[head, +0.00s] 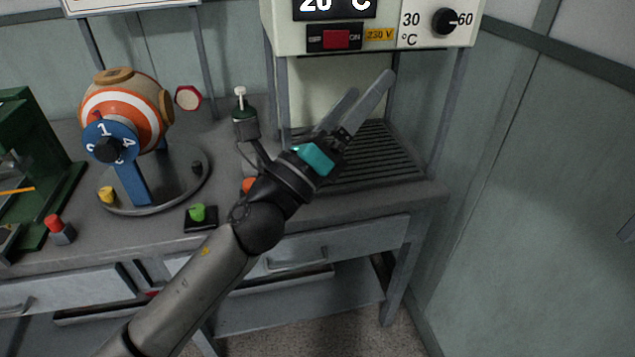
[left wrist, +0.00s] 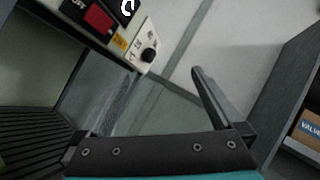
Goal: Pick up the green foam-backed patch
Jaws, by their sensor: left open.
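A small green piece (head: 197,212) sits on a flat black square (head: 201,224) near the bench's front edge in the head view. It may be the green foam-backed patch, but I cannot tell whether it has foam backing. My left gripper (head: 368,84) is open, with its fingers pointing up and right in front of the heater unit's slatted bay. It is well to the right of the green piece and above it in the picture. In the left wrist view the open fingers (left wrist: 165,72) show nothing between them. My right gripper is out of view.
The heater unit (head: 400,35) stands over a slatted rack (head: 370,165). Left of it are a striped ball (head: 125,108) on a round plate, a dark bottle-like item (head: 245,122), a red hexagonal piece (head: 187,97) and a green press frame (head: 35,140). A wall closes the right side.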

